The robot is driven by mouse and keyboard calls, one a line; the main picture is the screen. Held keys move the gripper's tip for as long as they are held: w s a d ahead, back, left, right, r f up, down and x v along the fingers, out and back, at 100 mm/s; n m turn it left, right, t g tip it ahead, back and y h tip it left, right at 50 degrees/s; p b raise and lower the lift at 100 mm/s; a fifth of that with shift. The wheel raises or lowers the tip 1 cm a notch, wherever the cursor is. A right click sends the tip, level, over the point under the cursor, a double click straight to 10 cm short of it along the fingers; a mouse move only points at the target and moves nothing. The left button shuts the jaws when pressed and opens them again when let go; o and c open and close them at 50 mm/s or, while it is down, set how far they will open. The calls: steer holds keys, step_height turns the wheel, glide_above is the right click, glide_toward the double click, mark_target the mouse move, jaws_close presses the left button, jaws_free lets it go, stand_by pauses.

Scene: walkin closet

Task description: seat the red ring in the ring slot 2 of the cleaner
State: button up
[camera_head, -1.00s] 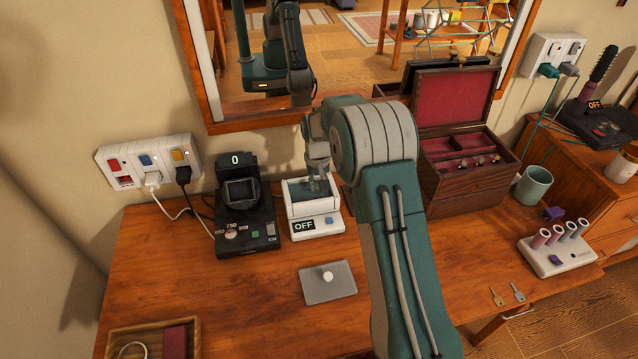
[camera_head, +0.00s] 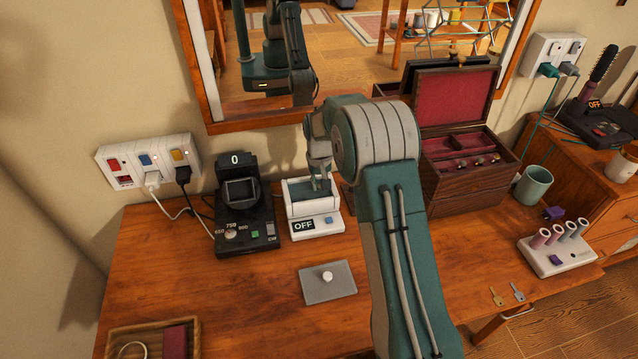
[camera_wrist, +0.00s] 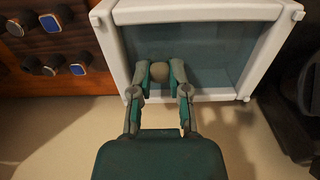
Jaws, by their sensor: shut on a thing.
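My gripper (camera_head: 320,187) points down at the basin. In the wrist view its fingers (camera_wrist: 160,72) are closed on a small round beige piece (camera_wrist: 160,71) above the basin. No red shows on this piece, and the rest of it is hidden. I cannot make out the ring slots or tell whether the piece touches the cleaner.
A grey lid with a white knob (camera_head: 328,282) lies in front of the cleaner. A black device (camera_head: 247,225) stands close on its left. The open jewellery box (camera_head: 462,190) stands to the right. A wooden tray (camera_head: 198,340) is at the front left.

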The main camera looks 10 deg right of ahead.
steer(key=shift+f, duration=1)
stand_by(1.8)
steer(key=o, duration=0.8)
steer(key=shift+o, duration=0.2)
steer(key=shift+r, duration=0.1)
step_height(320, 180, up, 12)
steer(key=shift+a+f, duration=0.2)
